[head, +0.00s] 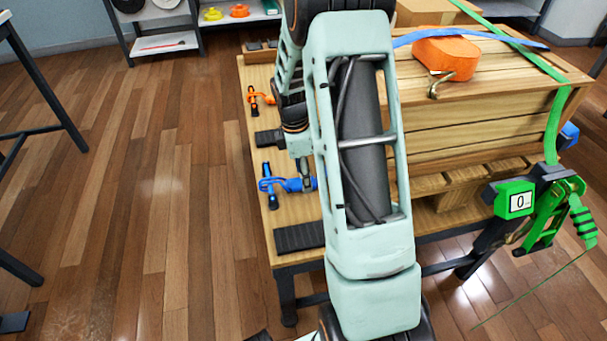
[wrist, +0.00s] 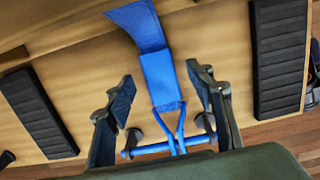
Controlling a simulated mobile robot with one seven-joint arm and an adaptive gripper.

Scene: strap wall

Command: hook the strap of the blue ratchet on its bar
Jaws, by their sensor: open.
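In the wrist view a blue strap (wrist: 156,65) runs down to a blue two-pronged wire hook (wrist: 174,125). The prongs reach the blue bar (wrist: 148,149), held between dark round end pieces. The picture does not settle whether they are caught around it or only overlap it. My gripper (wrist: 165,92) is open, with one finger on each side of the strap and gaps to it. In the head view the blue bar (head: 270,187) is at the table's left side, beside my gripper, partly hidden by my arm. A blue piece (head: 568,135) at the right may be the ratchet.
A wooden crate (head: 470,115) stands on the table, with an orange strap bundle (head: 448,55) on top. A green strap (head: 553,120) hangs to a green ratchet (head: 555,210). An orange bar fitting (head: 254,100) is farther back. Black pads (wrist: 279,60) flank the strap.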

